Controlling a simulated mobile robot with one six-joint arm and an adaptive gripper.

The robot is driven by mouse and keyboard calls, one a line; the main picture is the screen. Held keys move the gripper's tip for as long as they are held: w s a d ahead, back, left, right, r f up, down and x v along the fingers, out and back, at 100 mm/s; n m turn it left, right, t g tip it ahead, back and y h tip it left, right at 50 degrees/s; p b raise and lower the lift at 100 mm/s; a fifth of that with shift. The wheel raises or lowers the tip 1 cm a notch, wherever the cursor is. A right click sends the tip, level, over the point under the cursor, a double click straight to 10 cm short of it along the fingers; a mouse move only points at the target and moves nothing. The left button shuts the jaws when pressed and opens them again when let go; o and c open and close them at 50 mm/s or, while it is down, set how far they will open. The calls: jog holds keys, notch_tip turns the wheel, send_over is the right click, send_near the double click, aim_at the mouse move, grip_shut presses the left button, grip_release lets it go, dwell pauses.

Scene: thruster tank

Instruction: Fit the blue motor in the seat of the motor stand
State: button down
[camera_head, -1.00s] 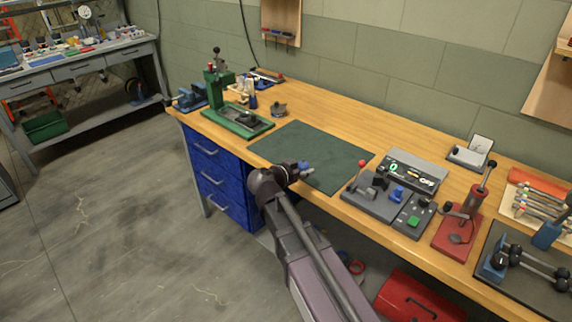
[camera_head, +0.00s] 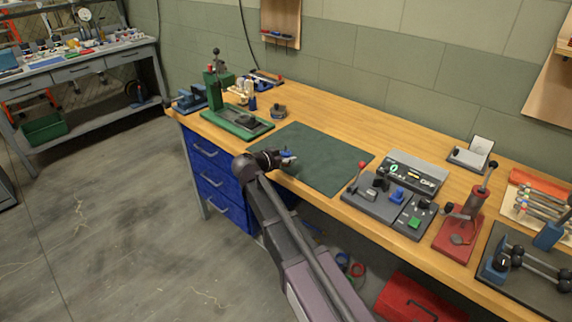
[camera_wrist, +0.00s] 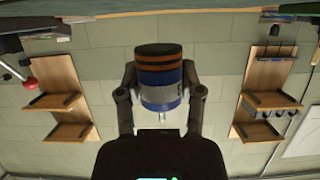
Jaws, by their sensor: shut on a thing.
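My gripper (camera_head: 284,158) is shut on the blue motor (camera_head: 288,154), held above the front left part of the green mat. In the wrist view the motor (camera_wrist: 160,92) sits between the two fingers of my gripper (camera_wrist: 160,97). It has a blue body, a dark end with orange bands, and a thin pale shaft at its other end. A grey test unit (camera_head: 356,206) with a red-knobbed lever and blue parts stands right of the mat. I cannot tell for sure whether this is the motor stand; its seat is not clear at this size.
The green mat (camera_head: 322,160) is bare. A green press (camera_head: 238,124) and a small round dark part (camera_head: 278,111) are at the left. A display box (camera_head: 412,172), a red stand (camera_head: 458,235) and a dark tray (camera_head: 530,275) are at the right. A red toolbox (camera_head: 415,300) is on the floor.

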aim_at(284, 171)
jog(key=shift+w+a, duration=0.35)
jog(key=shift+w, duration=0.2)
notch_tip(284, 171, down, 4)
jog(key=b, duration=0.3)
jog(key=shift+r+b, duration=0.15)
jog(key=shift+b, duration=0.2)
jog(key=shift+c, duration=1.2)
grip_release()
jog(key=shift+r, duration=0.1)
jog(key=p+v, duration=0.4)
jog(key=v, duration=0.8)
